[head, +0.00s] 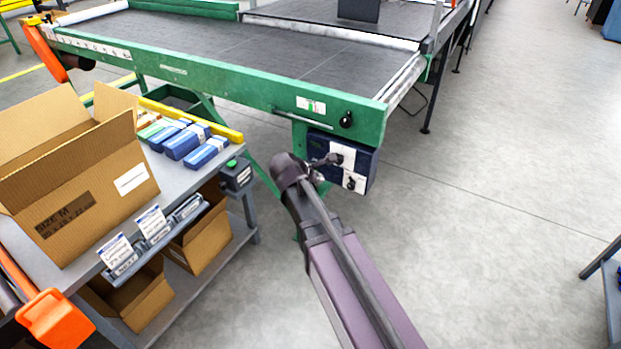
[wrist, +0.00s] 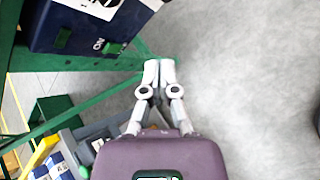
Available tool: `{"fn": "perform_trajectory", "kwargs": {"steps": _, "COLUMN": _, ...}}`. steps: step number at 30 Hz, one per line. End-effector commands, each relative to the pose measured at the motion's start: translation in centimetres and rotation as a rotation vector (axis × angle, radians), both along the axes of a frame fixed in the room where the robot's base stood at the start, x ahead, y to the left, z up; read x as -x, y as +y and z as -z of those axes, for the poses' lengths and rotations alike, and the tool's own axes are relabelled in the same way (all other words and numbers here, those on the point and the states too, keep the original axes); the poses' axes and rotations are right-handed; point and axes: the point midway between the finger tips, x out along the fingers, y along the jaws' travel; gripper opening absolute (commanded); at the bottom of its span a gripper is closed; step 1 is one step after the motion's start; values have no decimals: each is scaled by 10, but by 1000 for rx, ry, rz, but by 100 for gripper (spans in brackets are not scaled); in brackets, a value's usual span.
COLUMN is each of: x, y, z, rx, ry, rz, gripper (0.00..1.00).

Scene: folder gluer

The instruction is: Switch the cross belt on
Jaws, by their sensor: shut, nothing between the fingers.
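A dark blue control box (head: 368,170) hangs under the green frame of the grey belt (head: 230,55). In the wrist view my shut fingers lie right of and below the blue box (wrist: 65,30), which shows a green patch and the letters "ON". The knobs' settings are too small to read.
A black knob (head: 346,119) sits on the green frame above the box. On the left, a grey bench (head: 225,165) holds an open cardboard box (head: 90,190) and blue packs (head: 182,143).

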Motion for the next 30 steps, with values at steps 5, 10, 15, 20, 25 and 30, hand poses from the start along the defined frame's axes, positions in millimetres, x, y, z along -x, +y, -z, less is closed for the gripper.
{"fn": "perform_trajectory", "kwargs": {"steps": 5, "x": -16, "y": 18, "z": 23, "rx": 118, "ry": 20, "rz": -123, "gripper": 0}}
{"fn": "perform_trajectory", "kwargs": {"steps": 10, "x": -29, "y": 34, "z": 38, "rx": 238, "ry": 42, "rz": -237, "gripper": 0}}
{"fn": "perform_trajectory", "kwargs": {"steps": 15, "x": -41, "y": 52, "z": 51, "rx": 362, "ry": 64, "rz": -344, "gripper": 0}}
{"fn": "perform_trajectory", "kwargs": {"steps": 20, "x": -50, "y": 69, "z": 61, "rx": 471, "ry": 85, "rz": -432, "gripper": 0}}
{"fn": "perform_trajectory", "kwargs": {"steps": 25, "x": -56, "y": 81, "z": 66, "rx": 554, "ry": 102, "rz": -493, "gripper": 0}}
{"fn": "perform_trajectory", "kwargs": {"steps": 30, "x": -58, "y": 86, "z": 67, "rx": 592, "ry": 110, "rz": -520, "gripper": 0}}
